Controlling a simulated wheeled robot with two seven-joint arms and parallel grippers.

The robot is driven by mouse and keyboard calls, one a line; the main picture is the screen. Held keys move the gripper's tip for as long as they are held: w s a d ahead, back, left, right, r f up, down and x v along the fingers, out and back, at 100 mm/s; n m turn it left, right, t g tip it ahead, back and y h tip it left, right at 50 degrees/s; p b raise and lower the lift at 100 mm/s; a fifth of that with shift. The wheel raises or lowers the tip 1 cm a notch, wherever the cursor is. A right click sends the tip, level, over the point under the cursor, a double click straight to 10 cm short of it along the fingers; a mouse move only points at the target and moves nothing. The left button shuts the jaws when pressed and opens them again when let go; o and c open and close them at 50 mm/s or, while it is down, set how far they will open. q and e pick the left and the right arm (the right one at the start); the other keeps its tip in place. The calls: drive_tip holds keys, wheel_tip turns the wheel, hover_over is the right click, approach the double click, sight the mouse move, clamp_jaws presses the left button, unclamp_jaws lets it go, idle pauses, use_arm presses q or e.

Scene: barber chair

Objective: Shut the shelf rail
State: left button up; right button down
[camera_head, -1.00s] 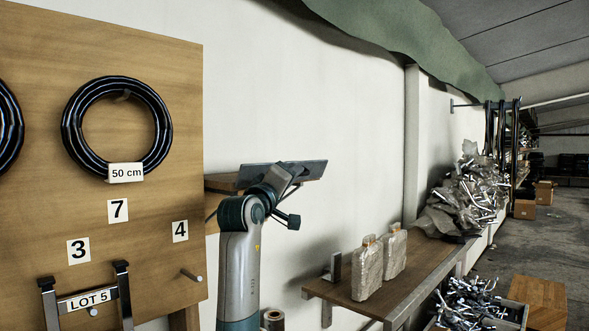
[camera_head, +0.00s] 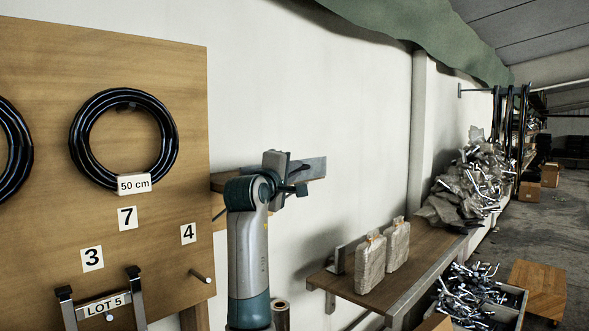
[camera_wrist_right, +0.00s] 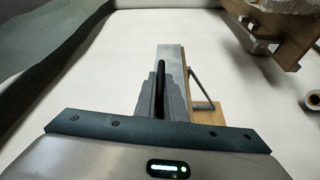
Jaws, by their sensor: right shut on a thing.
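The shelf rail (camera_head: 312,168) is a grey metal strip along the small wooden wall shelf (camera_head: 224,183) in the head view. My right gripper (camera_head: 277,162) is at the rail, with the arm rising from below and hiding part of the shelf. In the right wrist view, the fingers (camera_wrist_right: 163,92) are closed on the rail, and its pale grey strip (camera_wrist_right: 172,55) runs on beyond them. The shelf's wood (camera_wrist_right: 208,118) and a thin metal bracket (camera_wrist_right: 202,88) show beside it. The rail's hinge side is hidden. My left gripper is not in view.
A wooden board (camera_head: 185,100) with hoses and number labels stands at the left. A lower wooden shelf (camera_head: 415,265) with two wrapped packages (camera_head: 370,263) is at the right. A crate of metal parts (camera_head: 480,295) stands on the floor.

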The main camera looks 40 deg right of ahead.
drive_tip(key=shift+r, duration=0.1)
drive_tip(key=c, duration=1.9)
unclamp_jaws()
drive_tip(key=shift+o, duration=0.3)
drive_tip(key=shift+w, duration=0.1)
drive_tip(key=shift+a, duration=0.15)
drive_tip(key=shift+s+a+f+b, duration=0.2)
drive_tip(key=shift+s+a+b, duration=0.1)
drive_tip(key=shift+a+b, duration=0.2)
drive_tip(key=b+v, duration=0.6)
drive_tip(key=v, duration=1)
drive_tip(key=shift+b, duration=0.3)
